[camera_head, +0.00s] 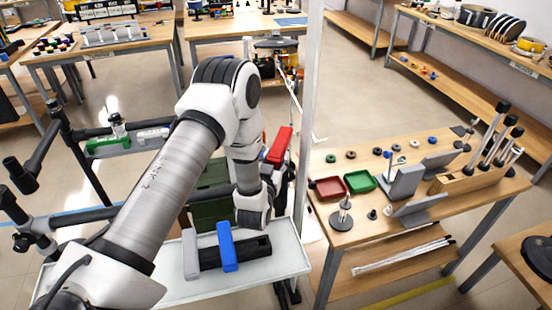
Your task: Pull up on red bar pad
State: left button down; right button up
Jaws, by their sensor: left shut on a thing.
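The red bar pad (280,146) is upright and slightly tilted, just right of my left arm's wrist. My left gripper (276,166) is at the lower part of the red pad and shut on it; my own wrist hides most of the fingers. A blue pad (227,247) sits around a black bar on the white tray (291,262) below. A green pad (108,146) is on a bar at the left. My right gripper is not in view.
A pale upright post (310,110) stands close to the right of the red pad. The right-hand table (430,205) holds a red tray (330,188), a green tray (361,181), grey brackets and a wooden rack. Other workbenches stand at the back, with open floor between.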

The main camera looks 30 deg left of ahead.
pick_arm(q)
jog(key=shift+w+r, duration=0.15)
jog(key=shift+r, duration=0.2)
jog(key=shift+c, duration=2.4)
grip_release()
jog(key=shift+f, duration=0.1)
